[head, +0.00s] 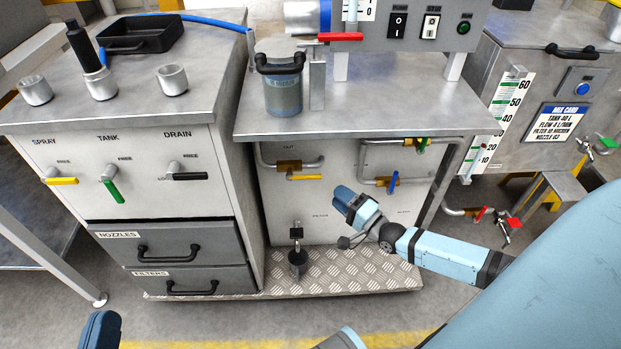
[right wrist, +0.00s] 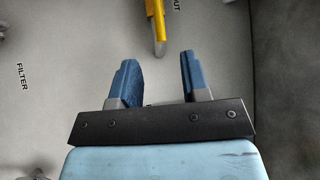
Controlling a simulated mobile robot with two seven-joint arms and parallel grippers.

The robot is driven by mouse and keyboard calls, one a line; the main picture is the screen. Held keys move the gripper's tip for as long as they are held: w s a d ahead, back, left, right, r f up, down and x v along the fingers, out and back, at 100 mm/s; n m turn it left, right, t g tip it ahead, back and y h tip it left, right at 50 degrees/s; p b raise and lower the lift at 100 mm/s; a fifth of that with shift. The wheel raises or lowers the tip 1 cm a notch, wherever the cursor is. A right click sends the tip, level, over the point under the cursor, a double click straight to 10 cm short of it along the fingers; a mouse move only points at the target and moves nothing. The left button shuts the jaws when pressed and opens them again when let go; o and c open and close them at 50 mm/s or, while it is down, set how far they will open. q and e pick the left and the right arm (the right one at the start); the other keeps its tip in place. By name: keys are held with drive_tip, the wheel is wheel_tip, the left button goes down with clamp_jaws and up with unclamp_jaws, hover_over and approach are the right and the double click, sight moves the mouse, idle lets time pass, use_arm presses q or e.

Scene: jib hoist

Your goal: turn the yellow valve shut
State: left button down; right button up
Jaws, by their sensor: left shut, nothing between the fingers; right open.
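The yellow valve handle (head: 304,177) is on the front panel under the steel bench, below a brass valve body (head: 289,166) on a horizontal pipe. It points right, roughly along the pipe. In the right wrist view the yellow handle (right wrist: 156,22) shows at the top beside the OUT label, its end just beyond the fingertips. My right gripper (head: 344,197) is open and empty, below and right of the handle; its two blue fingers show apart in the wrist view (right wrist: 158,60). My left gripper (head: 100,330) is at the bottom left, shut and empty, mostly cut off.
Another yellow handle (head: 62,181) is under SPRAY on the left cabinet, beside green (head: 112,190) and black (head: 190,176) handles. A blue-handled valve (head: 393,181) is right of my right gripper. A tread-plate step (head: 340,270) and a black pedal-like part (head: 297,262) lie below.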

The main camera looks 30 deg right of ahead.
sight(312, 177)
use_arm(q)
drive_tip(key=shift+m+g, duration=0.3)
drive_tip(key=shift+g, duration=0.6)
wheel_tip(312, 177, down, 4)
drive_tip(key=shift+w+d+f+b, duration=0.1)
drive_tip(key=shift+w+b, duration=0.05)
drive_tip(key=shift+b, duration=1.1)
use_arm(e)
drive_tip(key=x, duration=1)
drive_tip(key=shift+a, duration=0.1)
clamp_jaws()
